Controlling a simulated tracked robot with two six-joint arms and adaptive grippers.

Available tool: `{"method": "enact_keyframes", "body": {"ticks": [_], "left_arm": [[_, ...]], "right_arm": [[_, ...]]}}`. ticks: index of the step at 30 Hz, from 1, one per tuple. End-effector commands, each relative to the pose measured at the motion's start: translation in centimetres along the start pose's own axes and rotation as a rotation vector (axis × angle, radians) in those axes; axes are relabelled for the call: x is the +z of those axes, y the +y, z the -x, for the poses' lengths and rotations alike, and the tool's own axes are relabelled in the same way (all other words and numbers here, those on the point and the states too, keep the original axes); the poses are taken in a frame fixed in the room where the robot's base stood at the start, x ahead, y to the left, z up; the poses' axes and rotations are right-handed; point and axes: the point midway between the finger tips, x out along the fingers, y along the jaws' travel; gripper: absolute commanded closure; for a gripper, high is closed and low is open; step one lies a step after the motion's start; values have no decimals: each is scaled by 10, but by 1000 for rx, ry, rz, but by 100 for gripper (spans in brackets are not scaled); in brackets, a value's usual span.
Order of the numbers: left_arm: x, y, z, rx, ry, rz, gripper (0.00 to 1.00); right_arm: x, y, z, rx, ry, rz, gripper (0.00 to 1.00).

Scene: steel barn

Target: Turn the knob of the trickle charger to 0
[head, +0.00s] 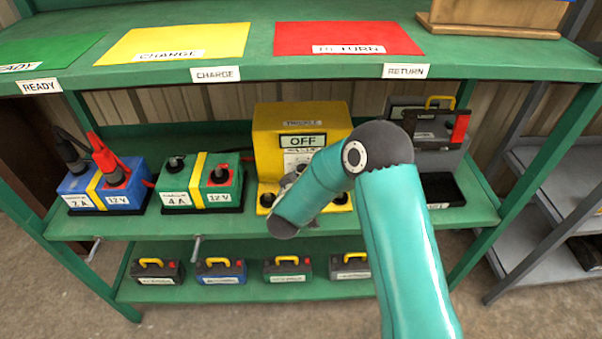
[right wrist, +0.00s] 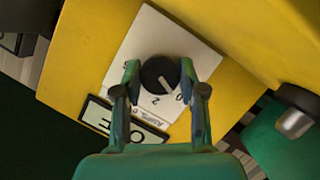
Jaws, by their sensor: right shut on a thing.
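The trickle charger (head: 270,130) is a yellow box on the middle shelf, with an OFF sign on its front. In the right wrist view its white dial plate (right wrist: 140,45) is turned at an angle and bears a black round knob (right wrist: 156,70). The knob's white mark slants down and right in that view, pointing near the gap between the figures 2 and 0. My right gripper (right wrist: 159,72) is shut on the knob, one finger at each side. In the head view my teal arm hides the knob and most of the gripper. My left gripper is not in view.
A blue charger (head: 105,190) and a green charger (head: 205,185) stand left of it, a grey device (head: 435,150) right. The upper shelf (head: 250,70) juts out above. Several batteries (head: 220,270) sit on the lower shelf. A dark round post (right wrist: 295,120) shows beside the dial.

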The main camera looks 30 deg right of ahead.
Motion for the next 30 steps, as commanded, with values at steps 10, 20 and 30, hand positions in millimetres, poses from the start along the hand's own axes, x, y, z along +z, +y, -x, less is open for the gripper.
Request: {"method": "enact_keyframes", "body": {"ticks": [10, 20, 30], "left_arm": [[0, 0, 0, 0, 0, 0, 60], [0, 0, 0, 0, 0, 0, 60], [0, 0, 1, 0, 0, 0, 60]], "right_arm": [[-4, -4, 1, -8, 12, 9, 94], [-2, -2, 1, -4, 7, 6, 34], [-2, -2, 11, -3, 5, 4, 34]]}}
